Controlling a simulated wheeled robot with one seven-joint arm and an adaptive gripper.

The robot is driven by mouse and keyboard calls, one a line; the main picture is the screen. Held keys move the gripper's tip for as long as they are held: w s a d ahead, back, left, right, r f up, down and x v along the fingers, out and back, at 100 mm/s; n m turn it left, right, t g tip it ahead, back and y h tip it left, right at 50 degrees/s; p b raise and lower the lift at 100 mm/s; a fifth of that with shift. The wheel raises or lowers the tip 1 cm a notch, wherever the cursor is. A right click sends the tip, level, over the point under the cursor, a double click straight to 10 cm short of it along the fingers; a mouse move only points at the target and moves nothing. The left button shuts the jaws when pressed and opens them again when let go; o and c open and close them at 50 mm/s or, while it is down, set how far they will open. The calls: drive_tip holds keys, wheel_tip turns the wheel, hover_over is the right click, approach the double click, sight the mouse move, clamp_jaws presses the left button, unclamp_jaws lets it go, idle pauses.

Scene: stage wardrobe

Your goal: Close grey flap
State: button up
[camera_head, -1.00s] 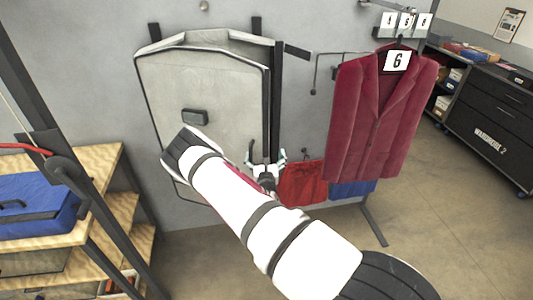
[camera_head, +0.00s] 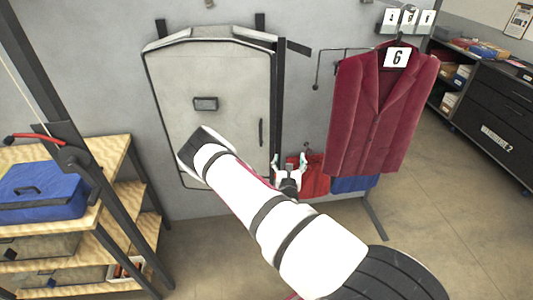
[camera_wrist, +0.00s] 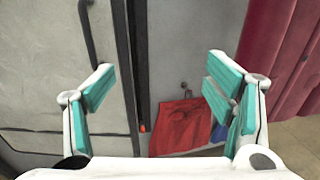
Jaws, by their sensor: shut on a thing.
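The grey flap (camera_head: 225,110) is a large pale panel with dark edging on the grey wall. My gripper (camera_head: 289,162) is in front of the flap's lower right edge. Its fingers (camera_wrist: 158,85) stand wide apart, with nothing seen held between them. The left finger overlaps the flap in the wrist view; contact cannot be told. My arm hides the flap's lower part.
A maroon jacket (camera_head: 377,120) hangs right of the flap, with a red cloth bag (camera_head: 314,180) beside my gripper. A wooden shelf unit (camera_head: 108,152) with a blue case (camera_head: 42,192) stands at left. Open floor lies at right.

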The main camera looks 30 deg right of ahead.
drive_tip(key=shift+w+a+r+t, duration=0.15)
drive_tip(key=shift+a+t, duration=0.15)
drive_tip(key=shift+a, duration=0.25)
drive_tip(key=c, duration=0.5)
drive_tip(key=shift+w+a, duration=0.1)
drive_tip(key=shift+a, duration=0.15)
drive_tip(key=shift+w+a, duration=0.15)
drive_tip(key=shift+w, duration=0.1)
